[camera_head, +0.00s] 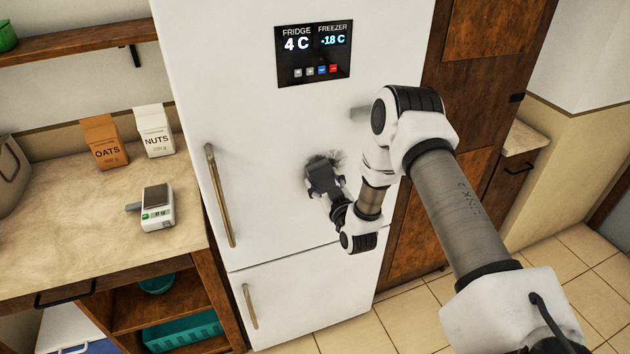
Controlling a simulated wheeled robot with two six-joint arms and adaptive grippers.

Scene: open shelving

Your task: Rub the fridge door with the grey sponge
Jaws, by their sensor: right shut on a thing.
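The white fridge door (255,130) stands upright in the middle, with a long vertical handle on its left side. My right gripper (326,186) is at the middle of this door, below the display. It is shut on the dark grey sponge (321,171), which is partly hidden by the fingers. The sponge looks to be against the door or very close to it; I cannot tell if it touches. A dark smudge (338,157) shows on the door just above and right of the sponge. A fainter grey patch (359,113) lies farther up, partly behind my arm. My left gripper is not in view.
The fridge display (314,53) is above the gripper. The door handle (220,195) sticks out on the left, and the freezer handle (250,306) is below. A counter (60,235) holds an oats box (104,142), a nuts box (154,131) and a scale (157,207).

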